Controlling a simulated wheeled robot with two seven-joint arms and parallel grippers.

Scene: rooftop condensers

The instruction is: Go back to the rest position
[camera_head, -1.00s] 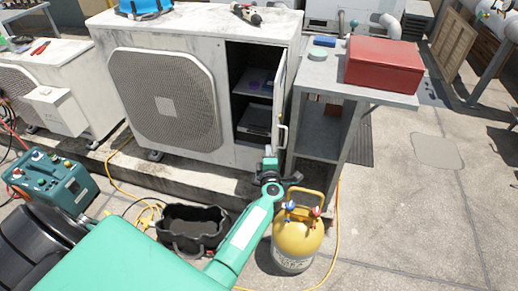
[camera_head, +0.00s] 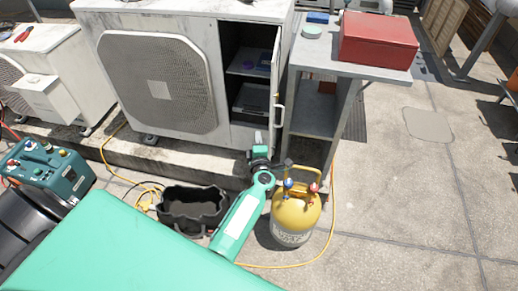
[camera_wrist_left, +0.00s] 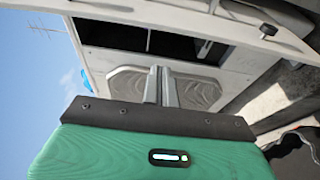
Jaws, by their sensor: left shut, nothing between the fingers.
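My left gripper (camera_head: 259,138) is shut and empty. In the left wrist view its fingers (camera_wrist_left: 161,86) lie side by side with nothing held. The door stands out at the right side of the dark opening, where shelves show. The condenser also shows in the left wrist view (camera_wrist_left: 245,70), tilted. My right gripper is not in view.
A yellow gas cylinder (camera_head: 296,215) stands right of my left forearm. A black tub (camera_head: 190,208) sits to its left, near a teal machine (camera_head: 50,170). A grey stand (camera_head: 370,65) carries a red box (camera_head: 378,40). Yellow hose crosses the floor. Concrete at right is mostly clear.

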